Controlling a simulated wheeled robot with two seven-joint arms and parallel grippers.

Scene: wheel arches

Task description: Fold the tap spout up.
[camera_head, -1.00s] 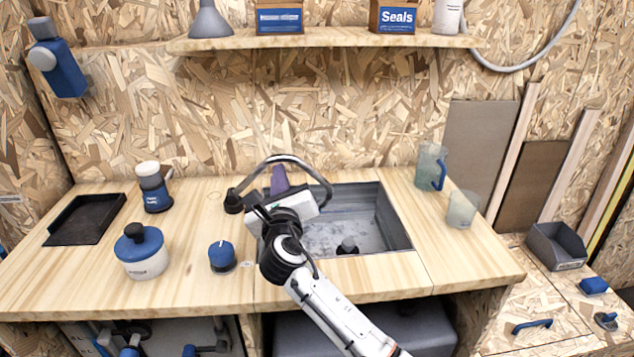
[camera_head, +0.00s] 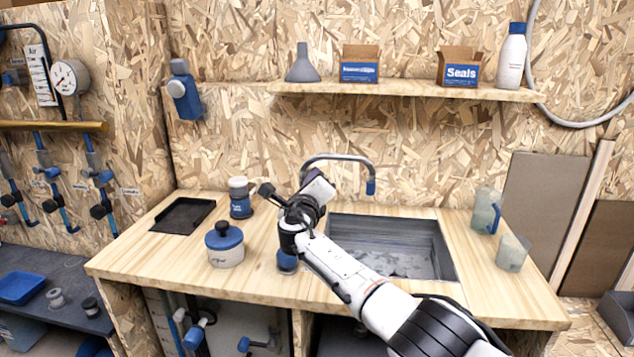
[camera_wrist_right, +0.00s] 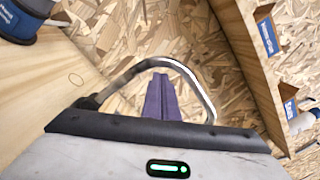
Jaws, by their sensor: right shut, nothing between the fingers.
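The tap spout (camera_head: 335,157) is a curved metal pipe. It arches up behind the left edge of the sink (camera_head: 454,262) and bends down at the right to a blue tip (camera_head: 371,187). My right gripper (camera_head: 313,173) is shut and empty, in front of the spout's left leg. In the right wrist view, the purple fingers (camera_wrist_right: 161,97) point into the arch of the spout (camera_wrist_right: 190,75), below its top bar. I cannot tell whether they touch it. The tap's base is hidden by my gripper in the head view. My left gripper is not in view.
Clear jugs (camera_head: 486,210) stand right of the sink. A shelf (camera_head: 400,90) with boxes hangs above.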

